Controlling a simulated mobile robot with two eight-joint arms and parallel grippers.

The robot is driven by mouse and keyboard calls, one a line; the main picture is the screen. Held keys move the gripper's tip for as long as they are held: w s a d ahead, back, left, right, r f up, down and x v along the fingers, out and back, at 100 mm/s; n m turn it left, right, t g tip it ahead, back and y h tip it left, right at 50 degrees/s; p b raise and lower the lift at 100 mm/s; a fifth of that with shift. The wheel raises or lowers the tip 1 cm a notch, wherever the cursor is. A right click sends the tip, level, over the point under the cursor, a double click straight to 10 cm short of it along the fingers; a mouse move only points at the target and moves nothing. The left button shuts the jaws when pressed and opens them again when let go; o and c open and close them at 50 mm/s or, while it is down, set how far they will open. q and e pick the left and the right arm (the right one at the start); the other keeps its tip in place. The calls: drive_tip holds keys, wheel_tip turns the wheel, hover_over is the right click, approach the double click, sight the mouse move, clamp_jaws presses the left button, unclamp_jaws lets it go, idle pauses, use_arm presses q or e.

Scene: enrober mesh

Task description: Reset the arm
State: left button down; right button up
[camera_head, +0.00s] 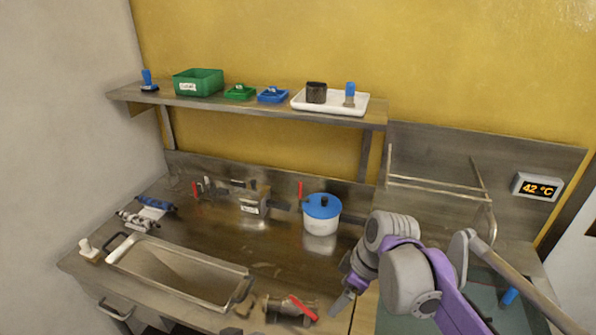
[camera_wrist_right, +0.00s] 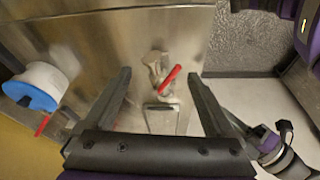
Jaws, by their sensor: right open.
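My right arm comes in from the lower right in the head view. Its gripper (camera_head: 343,303) points down over the front edge of the steel counter (camera_head: 285,245), right of a metal valve with a red handle (camera_head: 292,308). In the right wrist view my right gripper (camera_wrist_right: 160,78) has its two fingers wide apart with nothing held between them. The red-handled valve (camera_wrist_right: 168,80) shows below, in the gap between the fingers, apart from them. My left gripper cannot be made out in the head view.
A white pot with a blue lid (camera_head: 322,210) stands left of my right arm. A steel trough (camera_head: 180,270) sits at the counter's left. A shelf (camera_head: 250,107) above holds a green bin (camera_head: 198,82) and a white tray (camera_head: 330,108). A metal rail (camera_head: 520,275) runs close right of the arm.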

use_arm(q)
drive_tip(key=s+a+f+n+g+y, duration=0.2)
drive_tip(key=s+a+y, duration=0.2)
drive_tip(key=s+a, duration=0.4)
drive_tip(key=shift+a, duration=0.25)
use_arm(e)
drive_tip(key=s+d+f+m+t+h, duration=0.1)
drive_tip(key=s+d+f+m+t, duration=0.1)
drive_tip(key=s+d+f+m, duration=0.2)
drive_tip(key=s+d+f+m+t+h, duration=0.2)
drive_tip(key=s+d+f+m, duration=0.2)
drive_tip(key=s+m, duration=0.4)
drive_tip(key=s, duration=0.2)
drive_tip(key=shift+s+f+m, duration=0.3)
drive_tip(key=shift+s+m, duration=0.1)
